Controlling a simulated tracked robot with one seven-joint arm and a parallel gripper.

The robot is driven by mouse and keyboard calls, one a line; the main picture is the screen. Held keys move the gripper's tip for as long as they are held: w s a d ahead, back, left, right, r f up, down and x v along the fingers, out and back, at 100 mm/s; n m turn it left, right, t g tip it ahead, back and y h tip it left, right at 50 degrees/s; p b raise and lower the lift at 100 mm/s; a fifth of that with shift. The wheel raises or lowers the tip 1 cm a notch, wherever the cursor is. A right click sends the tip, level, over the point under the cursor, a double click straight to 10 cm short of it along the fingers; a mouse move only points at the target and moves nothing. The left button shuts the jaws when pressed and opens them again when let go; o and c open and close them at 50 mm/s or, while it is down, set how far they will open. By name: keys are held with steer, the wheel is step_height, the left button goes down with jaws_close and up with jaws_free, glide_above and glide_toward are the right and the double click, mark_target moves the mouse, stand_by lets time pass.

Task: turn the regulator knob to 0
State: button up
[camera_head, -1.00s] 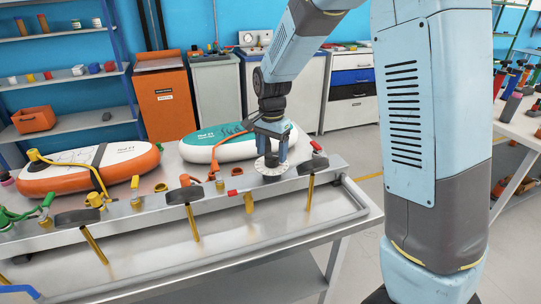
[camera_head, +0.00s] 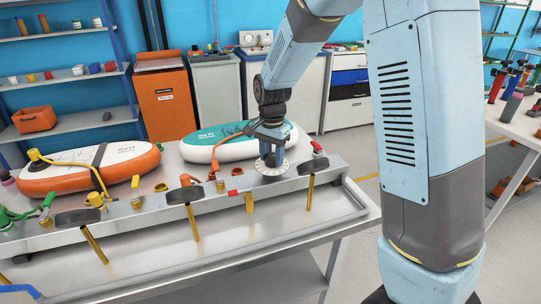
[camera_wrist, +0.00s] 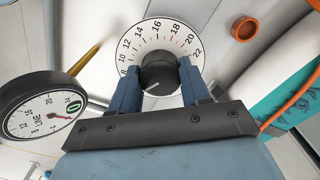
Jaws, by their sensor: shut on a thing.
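The regulator knob (camera_wrist: 158,70) is dark and round, at the centre of a white dial (camera_wrist: 150,36) in the wrist view. The visible dial numbers run from about 8 to 22; the lower part is hidden by my gripper. A pale mark on the knob points to the lower left. My gripper (camera_wrist: 158,82) has its two blue fingers on either side of the knob, shut on it. In the head view my gripper (camera_head: 270,158) points down at the dial (camera_head: 272,169) near the bench's right end; the knob is mostly hidden there.
A round gauge (camera_wrist: 40,103) stands left of my fingers in the wrist view. An orange board (camera_head: 70,178) and a teal-white board (camera_head: 215,149) lie behind the metal rail. Hoses, valves and other gauges (camera_head: 184,196) line the bench. Open floor lies right of it.

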steer(key=shift+c, duration=0.7)
steer(key=shift+a, duration=0.25)
steer(key=shift+c, duration=0.3)
steer(key=shift+d, duration=0.15)
steer(key=shift+d+n, duration=0.1)
steer(key=shift+n, duration=0.3)
steer(key=n, duration=0.5)
steer(key=shift+d+n, duration=0.1)
steer(key=shift+n, duration=0.2)
steer(key=n, duration=0.4)
steer(key=shift+n, duration=1.9)
steer(key=shift+w, duration=0.1)
